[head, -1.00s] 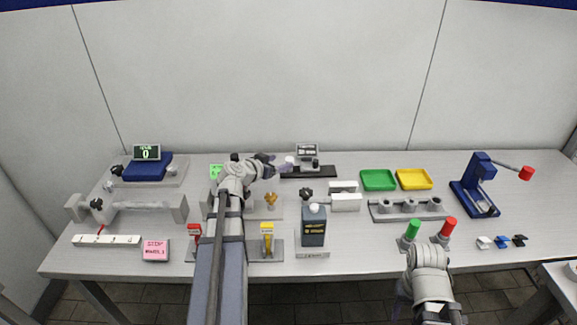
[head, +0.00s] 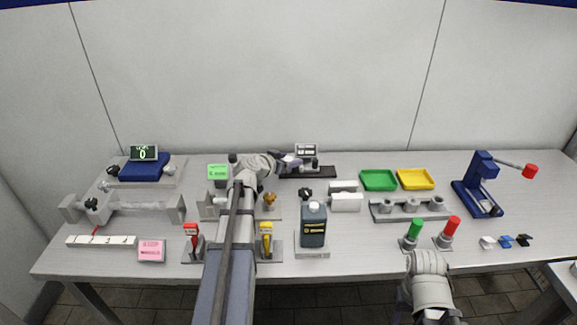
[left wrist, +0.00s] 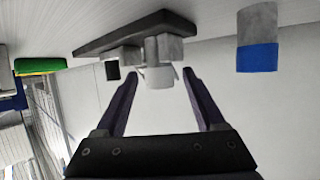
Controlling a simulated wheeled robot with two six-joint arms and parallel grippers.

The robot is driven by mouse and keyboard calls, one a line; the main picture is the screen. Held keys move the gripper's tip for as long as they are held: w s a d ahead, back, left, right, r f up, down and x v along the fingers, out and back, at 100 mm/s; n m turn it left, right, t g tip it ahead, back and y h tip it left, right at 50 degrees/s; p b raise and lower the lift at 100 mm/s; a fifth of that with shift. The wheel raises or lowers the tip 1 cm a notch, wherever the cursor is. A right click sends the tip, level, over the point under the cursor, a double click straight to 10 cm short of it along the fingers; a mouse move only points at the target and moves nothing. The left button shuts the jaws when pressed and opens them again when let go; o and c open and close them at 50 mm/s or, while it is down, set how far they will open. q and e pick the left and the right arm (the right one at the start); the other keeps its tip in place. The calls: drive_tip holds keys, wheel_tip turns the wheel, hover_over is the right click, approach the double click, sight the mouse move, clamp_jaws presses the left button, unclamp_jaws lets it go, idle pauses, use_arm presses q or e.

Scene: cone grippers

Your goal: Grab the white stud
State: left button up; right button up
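The white stud (left wrist: 160,77) shows in the left wrist view as a pale block on a grey holder on a dark base (left wrist: 135,37). It appears between the tips of my left gripper (left wrist: 157,80), whose two purple fingers are spread apart. I cannot see either finger touching it. In the head view my left gripper (head: 292,162) reaches over the dark base (head: 322,172) at the back of the table and hides most of the stud. My right arm (head: 429,275) is at the front edge; its fingers are not visible.
A green tray (head: 378,180) and a yellow tray (head: 415,179) lie to the right. A dark bottle (head: 313,228) and a white block (head: 346,203) stand nearer the front. Green (head: 412,231) and red (head: 450,230) handles stand before my right arm.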

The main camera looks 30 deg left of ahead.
sight(289, 159)
use_arm(q)
clamp_jaws()
idle(0.3)
drive_tip(key=shift+r, duration=0.15)
wheel_tip(289, 159, up, 10)
drive_tip(key=p, duration=1)
